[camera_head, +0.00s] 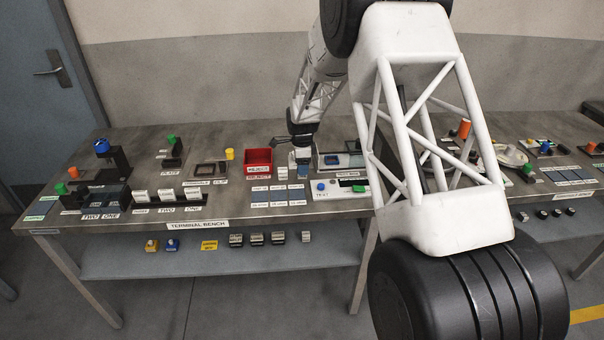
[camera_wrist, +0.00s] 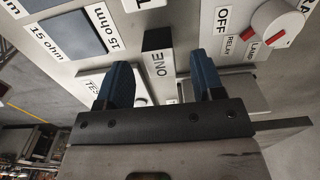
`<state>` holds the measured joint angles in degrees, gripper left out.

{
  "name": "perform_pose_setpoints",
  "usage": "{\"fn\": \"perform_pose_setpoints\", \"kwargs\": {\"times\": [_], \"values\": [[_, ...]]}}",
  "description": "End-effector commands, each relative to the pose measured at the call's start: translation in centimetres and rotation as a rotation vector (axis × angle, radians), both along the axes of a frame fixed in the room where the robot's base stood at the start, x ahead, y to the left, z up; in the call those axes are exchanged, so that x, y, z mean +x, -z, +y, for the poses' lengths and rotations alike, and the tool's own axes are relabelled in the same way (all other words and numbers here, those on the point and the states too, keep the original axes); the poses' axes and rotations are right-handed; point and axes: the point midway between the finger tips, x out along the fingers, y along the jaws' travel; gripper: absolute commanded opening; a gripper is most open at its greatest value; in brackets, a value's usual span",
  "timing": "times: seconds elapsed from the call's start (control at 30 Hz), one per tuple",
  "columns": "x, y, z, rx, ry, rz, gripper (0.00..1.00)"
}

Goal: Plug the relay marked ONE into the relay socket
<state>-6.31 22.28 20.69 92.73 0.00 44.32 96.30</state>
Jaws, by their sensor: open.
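In the wrist view, a block marked ONE (camera_wrist: 157,62), with a dark upper part and a white label, lies between the two blue fingertips of my gripper (camera_wrist: 162,85). The fingers are apart, one on each side of it, and I see no clear contact. In the head view my gripper (camera_head: 302,170) is low over the terminal bench, right of the red bin; what is between its fingers is too small to tell there. I cannot clearly make out the relay socket in either view.
A red reject bin (camera_head: 258,162) stands left of my gripper. Dark and white labelled blocks (camera_head: 166,195) fill the bench's left part.

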Motion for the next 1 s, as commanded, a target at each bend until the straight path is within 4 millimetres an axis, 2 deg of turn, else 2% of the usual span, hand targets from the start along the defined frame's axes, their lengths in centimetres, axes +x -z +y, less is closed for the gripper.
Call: {"fn": "perform_pose_setpoints", "kwargs": {"times": [0.1,0.23,0.8,1.0], "values": [[0.0,1.3,0.0,0.0,0.0,0.001,0.62],[0.0,2.0,0.0,0.0,0.0,0.0,0.62],[0.0,2.1,0.0,0.0,0.0,-0.001,0.62],[0.0,2.1,0.0,0.0,0.0,-0.001,0.31]]}}
